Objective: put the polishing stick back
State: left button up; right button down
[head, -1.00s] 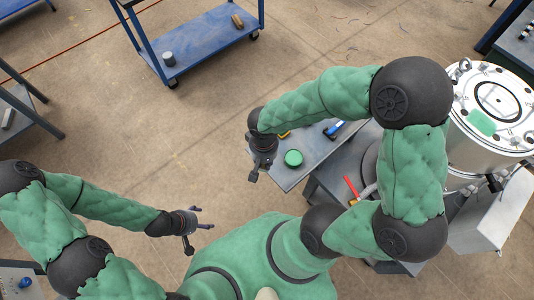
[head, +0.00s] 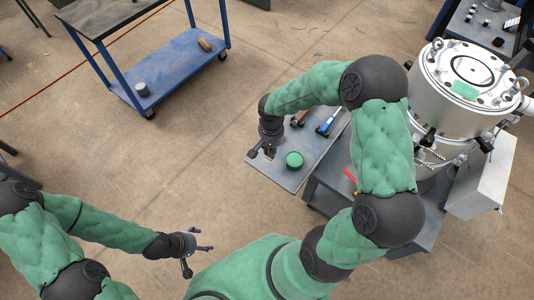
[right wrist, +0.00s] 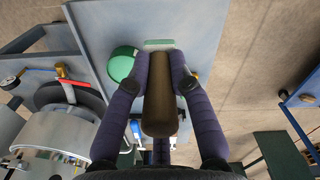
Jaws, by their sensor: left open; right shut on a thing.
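A dark brown cylindrical stick (right wrist: 159,105), which I take for the polishing stick, is held between the fingers of my right gripper (right wrist: 160,62) in the right wrist view. A pale green strip (right wrist: 158,44) shows just past its far end; I cannot tell whether it is joined. In the head view my right gripper (head: 266,152) is over the left edge of the small grey table (head: 290,180), beside a round green object (head: 294,160). The stick is hard to make out there. My left gripper (head: 198,253) is open and empty above the floor, away from the table.
A blue-handled tool (head: 328,122) and a brownish item (head: 299,118) lie at the back of the table. The metal extruder vessel (head: 440,110) stands to the right, with a green pad (head: 465,90) on its lid. A blue cart (head: 175,72) stands behind on open floor.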

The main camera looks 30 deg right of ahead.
jog(key=w+f, duration=0.1)
jog(key=w+f+b, duration=0.1)
jog(key=f, duration=0.1)
jog(key=w+d+f, duration=0.1)
jog(key=w+f, duration=0.1)
jog(key=shift+f+b, duration=0.25)
jog(key=shift+b, duration=0.15)
jog(key=shift+w+d+f+b, duration=0.1)
jog(key=shift+w+f+b, duration=0.1)
jog(key=shift+f+b, duration=1.05)
jog(key=shift+f+p, duration=0.3)
jog(key=shift+f, duration=0.1)
jog(key=shift+f, duration=0.15)
jog(key=c, duration=1.1)
grip_release()
jog(key=shift+r, duration=0.5)
notch_tip(320, 180, up, 11)
jog(key=p, duration=0.4)
jog(key=shift+r+p, duration=0.2)
jog(key=shift+p, duration=0.15)
